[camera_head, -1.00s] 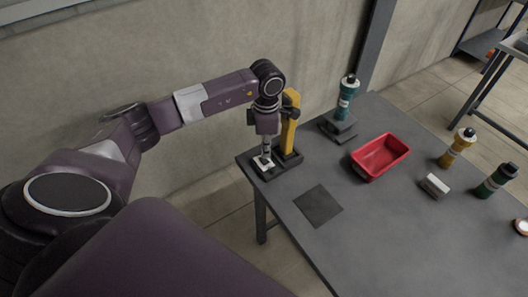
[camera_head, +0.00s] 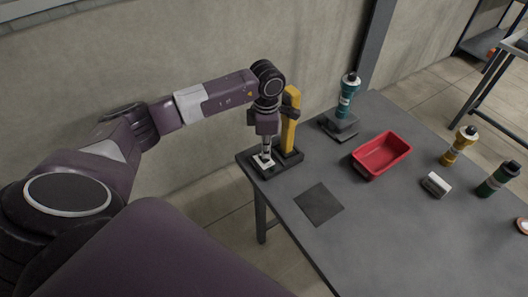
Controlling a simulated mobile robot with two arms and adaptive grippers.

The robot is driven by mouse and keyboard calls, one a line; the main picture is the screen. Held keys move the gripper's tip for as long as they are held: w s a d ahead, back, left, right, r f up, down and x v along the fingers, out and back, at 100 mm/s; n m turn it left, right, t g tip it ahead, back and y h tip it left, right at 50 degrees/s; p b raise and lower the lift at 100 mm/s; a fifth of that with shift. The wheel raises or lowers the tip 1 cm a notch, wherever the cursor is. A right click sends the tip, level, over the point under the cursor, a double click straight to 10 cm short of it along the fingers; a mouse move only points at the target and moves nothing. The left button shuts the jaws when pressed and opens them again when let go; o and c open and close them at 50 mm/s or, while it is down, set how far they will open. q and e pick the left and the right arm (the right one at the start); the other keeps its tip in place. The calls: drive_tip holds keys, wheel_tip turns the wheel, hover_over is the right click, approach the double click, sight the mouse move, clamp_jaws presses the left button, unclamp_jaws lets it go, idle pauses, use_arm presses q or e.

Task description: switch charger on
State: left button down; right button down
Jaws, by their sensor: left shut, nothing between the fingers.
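The charger (camera_head: 287,168) is a dark base at the left corner of the grey table, with a yellow upright device (camera_head: 291,120) standing at its back. A small light plate (camera_head: 262,162) lies on the front part of the base. My left gripper (camera_head: 266,157) points straight down with its fingers shut and empty, its tips at or just above that plate. I cannot tell whether the tips touch it. The gripper hides part of the plate and of the base. My right gripper is not in view.
A teal bottle-like item (camera_head: 348,95) stands on a dark base (camera_head: 340,127) at the back edge. A red bin (camera_head: 382,155), a small white-topped block (camera_head: 436,184), a yellow bottle (camera_head: 459,146) and a dark green bottle (camera_head: 497,179) stand right. A dark square mat (camera_head: 319,204) lies in front.

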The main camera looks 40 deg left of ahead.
sight(266, 160)
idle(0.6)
use_arm(q)
drive_tip(key=shift+s+f+b, duration=0.1)
drive_tip(key=shift+f+b, duration=0.95)
drive_tip(key=shift+f, duration=0.2)
idle(0.4)
drive_tip(key=shift+r, duration=0.15)
drive_tip(key=shift+r+p, duration=0.8)
drive_tip(key=shift+r, duration=0.15)
drive_tip(key=shift+r+p, duration=1.35)
drive_tip(key=shift+r, duration=1.1)
drive_tip(key=shift+f, duration=0.1)
